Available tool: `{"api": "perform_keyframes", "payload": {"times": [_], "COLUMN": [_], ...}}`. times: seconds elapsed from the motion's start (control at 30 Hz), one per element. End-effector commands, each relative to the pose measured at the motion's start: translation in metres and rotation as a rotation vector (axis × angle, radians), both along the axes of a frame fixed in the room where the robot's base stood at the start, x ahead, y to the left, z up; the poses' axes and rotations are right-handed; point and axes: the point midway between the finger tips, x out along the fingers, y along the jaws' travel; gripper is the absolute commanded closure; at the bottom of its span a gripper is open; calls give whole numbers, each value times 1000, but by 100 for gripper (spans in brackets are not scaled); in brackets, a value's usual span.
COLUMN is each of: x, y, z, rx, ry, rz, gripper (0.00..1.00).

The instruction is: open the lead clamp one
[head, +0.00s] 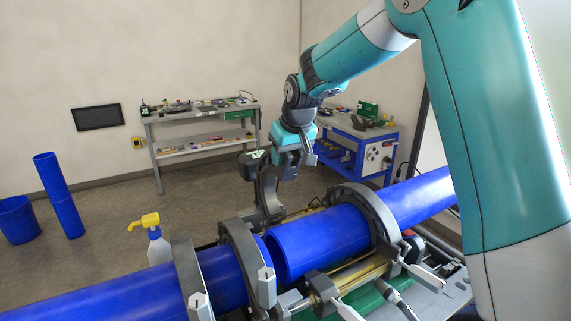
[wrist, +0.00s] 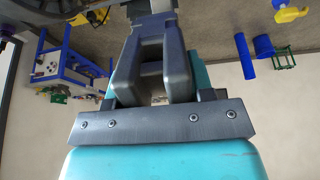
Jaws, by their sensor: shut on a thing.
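A dark grey curved clamp half (head: 268,192) stands raised above the blue pipes, near the gap between their ends; I take it to be lead clamp one. My gripper (head: 289,164) is at its upper end and is shut on it. In the wrist view my gripper's fingers (wrist: 151,72) close on a grey piece (wrist: 149,22) at the top of the picture. The raised half's hinge is hidden behind the pipes. Three other clamps lie over the pipes: the far-left one (head: 187,272), the left-middle one (head: 240,258) and the right one (head: 376,215).
The left blue pipe (head: 110,292) and right blue pipe (head: 322,240) lie along the cart. A spray bottle (head: 156,245) with a yellow head stands behind the left pipe. Clamp handles (head: 428,280) stick out at the front. A bench (head: 203,146) and a blue workstation (head: 345,150) stand behind.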

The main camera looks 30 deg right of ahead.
Motion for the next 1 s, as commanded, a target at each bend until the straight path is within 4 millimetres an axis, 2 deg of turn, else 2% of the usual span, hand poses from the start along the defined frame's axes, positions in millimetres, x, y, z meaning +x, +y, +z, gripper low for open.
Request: {"api": "perform_keyframes", "payload": {"times": [0.03, 0.2, 0.63, 1.0], "x": [7, 20, 25, 62], "y": [1, 1, 1, 0], "z": [7, 10, 11, 20], "rx": [1, 1, 1, 0], "ry": [-8, -8, -7, -6], "rz": [1, 1, 1, 2], "gripper": [71, 71, 71, 71]}}
